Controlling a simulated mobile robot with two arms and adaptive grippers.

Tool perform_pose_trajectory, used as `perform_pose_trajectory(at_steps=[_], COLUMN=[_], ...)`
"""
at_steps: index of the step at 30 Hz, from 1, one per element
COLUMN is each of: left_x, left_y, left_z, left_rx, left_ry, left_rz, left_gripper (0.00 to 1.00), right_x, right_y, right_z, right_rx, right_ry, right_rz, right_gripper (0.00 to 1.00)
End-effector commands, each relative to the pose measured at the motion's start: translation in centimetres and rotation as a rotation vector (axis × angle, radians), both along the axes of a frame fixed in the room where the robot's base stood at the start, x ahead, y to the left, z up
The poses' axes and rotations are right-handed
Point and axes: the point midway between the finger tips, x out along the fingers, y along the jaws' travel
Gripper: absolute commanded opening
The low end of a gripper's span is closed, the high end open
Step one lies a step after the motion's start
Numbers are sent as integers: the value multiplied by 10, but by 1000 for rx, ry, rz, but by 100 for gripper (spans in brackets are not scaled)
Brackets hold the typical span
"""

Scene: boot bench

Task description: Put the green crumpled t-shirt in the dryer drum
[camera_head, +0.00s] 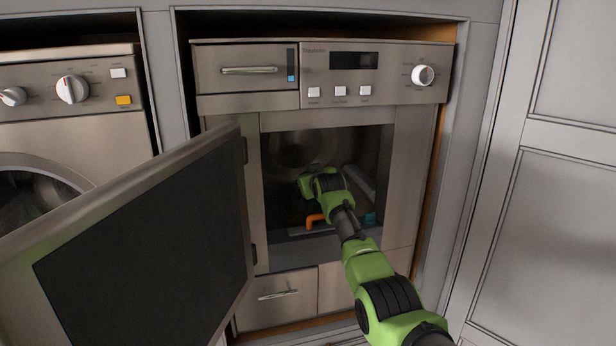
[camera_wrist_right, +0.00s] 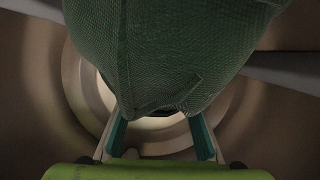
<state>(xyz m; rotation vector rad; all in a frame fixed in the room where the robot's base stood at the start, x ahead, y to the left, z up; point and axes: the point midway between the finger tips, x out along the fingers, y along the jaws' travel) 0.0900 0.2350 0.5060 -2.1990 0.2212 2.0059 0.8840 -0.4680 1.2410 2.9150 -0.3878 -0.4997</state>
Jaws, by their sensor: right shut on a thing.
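The green t-shirt (camera_wrist_right: 165,50) hangs as a bunched dark green fold in the right wrist view, filling the upper middle. My right gripper (camera_wrist_right: 160,137) is shut on it, with the teal fingers on either side of its lower tip. In the head view my right arm reaches through the open dryer door into the dryer drum (camera_head: 290,150). The gripper's fingers and the shirt cannot be made out there in the dark. The drum's curved, ringed inner wall (camera_wrist_right: 45,115) shows around the shirt in the wrist view. My left gripper is not in view.
The dryer door (camera_head: 150,255) stands wide open to the left of the opening. An orange item (camera_head: 316,220) and a teal item (camera_head: 371,218) lie low in the opening. A washing machine (camera_head: 70,120) stands at the left. A grey cabinet (camera_head: 555,180) is at the right.

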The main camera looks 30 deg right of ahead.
Motion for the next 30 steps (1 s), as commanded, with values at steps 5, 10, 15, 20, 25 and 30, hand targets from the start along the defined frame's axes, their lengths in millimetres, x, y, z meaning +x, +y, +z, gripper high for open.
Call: perform_pose_trajectory(at_steps=[5, 10, 15, 20, 25, 30], left_x=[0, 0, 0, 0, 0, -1], left_y=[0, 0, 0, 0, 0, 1], left_z=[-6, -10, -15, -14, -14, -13], left_rx=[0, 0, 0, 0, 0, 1], left_ry=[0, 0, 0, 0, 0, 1], left_rz=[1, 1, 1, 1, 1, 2], left_gripper=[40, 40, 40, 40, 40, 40], right_x=[0, 0, 0, 0, 0, 0], right_y=[0, 0, 0, 0, 0, 0], right_z=[-10, -19, -27, -27, -27, -26], right_rx=[0, -1, -1, -1, 0, 0], right_ry=[-1, 0, -1, -2, -1, 2], right_rz=[0, 0, 0, -1, 0, 0], right_gripper=[4, 4, 4, 49, 49, 49])
